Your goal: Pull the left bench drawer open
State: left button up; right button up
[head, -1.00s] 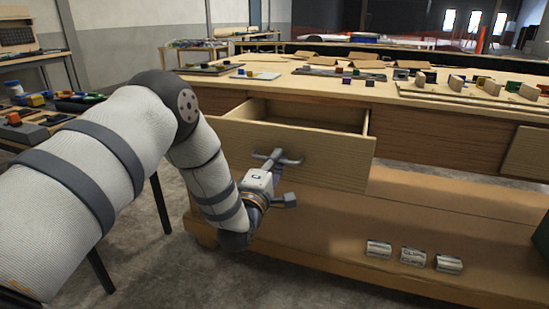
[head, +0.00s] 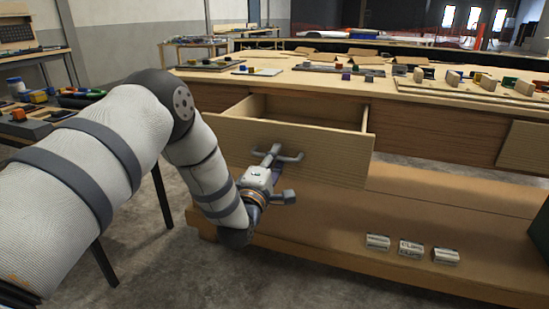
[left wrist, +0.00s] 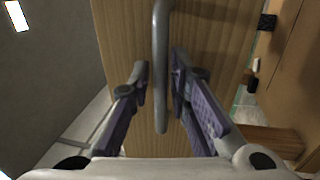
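The left bench drawer (head: 320,160) stands pulled well out of the bench (head: 450,120), with its hollow inside visible from above. My left gripper (head: 270,155) is in front of the drawer, at its grey bar handle (head: 291,157). In the left wrist view, the handle (left wrist: 160,65) runs between the two fingers of my left gripper (left wrist: 160,72), which are closed in close on both sides of it. The exact contact is hard to see. My right gripper is not in view.
Several coloured blocks and boards lie on the bench top. A lower shelf (head: 310,235) carries three small labelled boxes, one of them the middle box (head: 411,249). A side table (head: 30,130) with tools stands at the left. Bare floor lies in front of the bench.

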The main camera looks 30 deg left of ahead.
pick_arm(q)
jog(key=v, duration=1.2)
jog(key=s+d+f+m+g+h+p, duration=0.2)
jog(key=s+d+f+m+g, duration=0.25)
jog(key=s+f, duration=0.3)
jog(key=s+d+f+m+g+h+p, duration=0.1)
jog(key=s+d+f+m+g+h, duration=0.1)
jog(key=s+d+f+m+g, duration=0.5)
jog(key=s+f+m+g+p, duration=0.1)
jog(key=s+m+g, duration=0.3)
jog(key=s, duration=1)
jog(key=s+a+f+m+g+p, duration=0.1)
jog(key=s+f+m+g, duration=0.3)
jog(key=s, duration=1.1)
jog(key=g+p, duration=0.1)
jog(key=g, duration=0.1)
jog(key=shift+s+f+m+g+h, duration=0.15)
jog(key=shift+f+m+g+h, duration=0.15)
jog(key=shift+f+m+g, duration=0.05)
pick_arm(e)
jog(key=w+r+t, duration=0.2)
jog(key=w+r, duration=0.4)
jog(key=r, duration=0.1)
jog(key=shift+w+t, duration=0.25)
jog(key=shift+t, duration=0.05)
